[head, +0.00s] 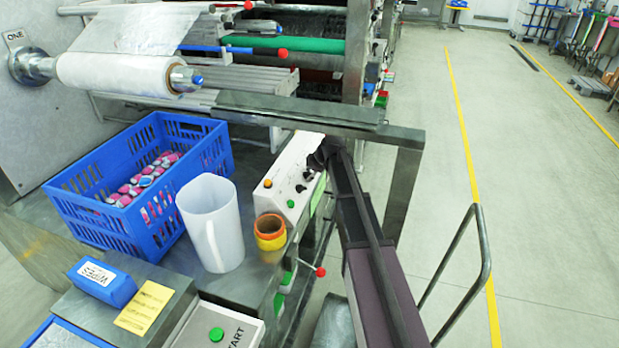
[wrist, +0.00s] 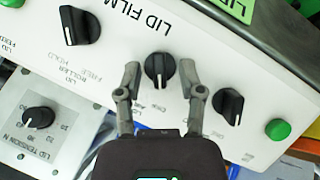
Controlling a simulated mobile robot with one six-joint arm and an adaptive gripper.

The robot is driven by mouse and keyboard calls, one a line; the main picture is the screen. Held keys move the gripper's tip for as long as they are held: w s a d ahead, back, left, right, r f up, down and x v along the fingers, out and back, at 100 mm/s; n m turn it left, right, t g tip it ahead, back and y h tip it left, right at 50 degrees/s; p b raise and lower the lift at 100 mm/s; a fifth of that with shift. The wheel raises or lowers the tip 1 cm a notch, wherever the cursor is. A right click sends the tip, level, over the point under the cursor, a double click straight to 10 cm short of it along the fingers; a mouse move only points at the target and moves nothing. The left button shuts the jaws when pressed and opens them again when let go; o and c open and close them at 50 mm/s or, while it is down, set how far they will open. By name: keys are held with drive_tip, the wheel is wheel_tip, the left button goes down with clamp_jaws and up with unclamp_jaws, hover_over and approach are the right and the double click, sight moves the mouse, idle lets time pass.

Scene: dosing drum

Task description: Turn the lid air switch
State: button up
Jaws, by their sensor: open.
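The white control panel (head: 290,182) stands at the machine's edge in the head view, and its face, marked LID FILM upside down, fills the wrist view (wrist: 205,70). A black rotary knob (wrist: 159,69) sits between the fingertips of my gripper (wrist: 160,78). The fingers are open, one on each side of it; I cannot tell whether they touch it. Its small label is partly hidden and hard to read, so I cannot confirm it is the lid air switch. In the head view my gripper (head: 322,152) is dark and small at the panel's right end.
A larger black knob (wrist: 80,26) lies left, another black knob (wrist: 228,104) right, with a green button (wrist: 278,129) beyond. A LID TENSION dial (wrist: 39,118) is at lower left. A white jug (head: 212,222), tape rolls (head: 270,232) and a blue crate (head: 120,235) stand nearby.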

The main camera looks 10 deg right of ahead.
drive_tip(key=shift+f, duration=0.1)
idle(0.3)
clamp_jaws()
drive_tip(key=shift+w+m+g, duration=0.1)
drive_tip(key=shift+m+g, duration=0.2)
drive_tip(key=m+g, duration=0.2)
drive_tip(key=m, duration=0.1)
drive_tip(key=shift+w+m+y+p, duration=0.15)
drive_tip(key=shift+m+y+p, duration=0.25)
drive_tip(key=m+g+y, duration=0.1)
drive_tip(key=m, duration=0.1)
drive_tip(key=shift+d+m+g, duration=0.15)
drive_tip(key=shift+m+g, duration=0.15)
drive_tip(key=shift+m, duration=0.1)
drive_tip(key=shift+m+g+y+b, duration=0.5)
drive_tip(key=shift+m, duration=0.5)
